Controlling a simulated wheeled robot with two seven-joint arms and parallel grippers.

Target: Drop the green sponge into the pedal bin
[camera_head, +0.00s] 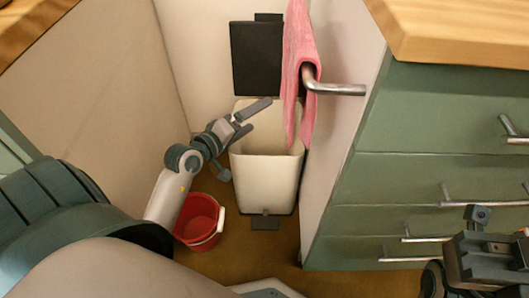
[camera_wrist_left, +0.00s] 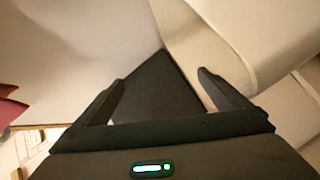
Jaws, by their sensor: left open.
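The pedal bin (camera_head: 265,180) is a cream bin standing on the floor in the gap between the wall and the drawer cabinet. Its black lid (camera_head: 257,60) stands upright at the back, so the bin is open, and its black pedal (camera_head: 265,222) is at the front foot. My left gripper (camera_head: 256,116) is at the bin's mouth, over its left side. In the left wrist view its two fingers (camera_wrist_left: 162,80) are apart with nothing held between them. I see no green sponge in either view; the bin's inside is mostly hidden. My right gripper (camera_head: 492,250) is at the lower right, its jaws unclear.
A pink towel (camera_head: 299,70) hangs from a metal rail (camera_head: 335,89) over the bin's right side. A red bucket (camera_head: 199,222) stands on the floor left of the bin. The green drawer cabinet (camera_head: 430,170) with protruding handles is at the right.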

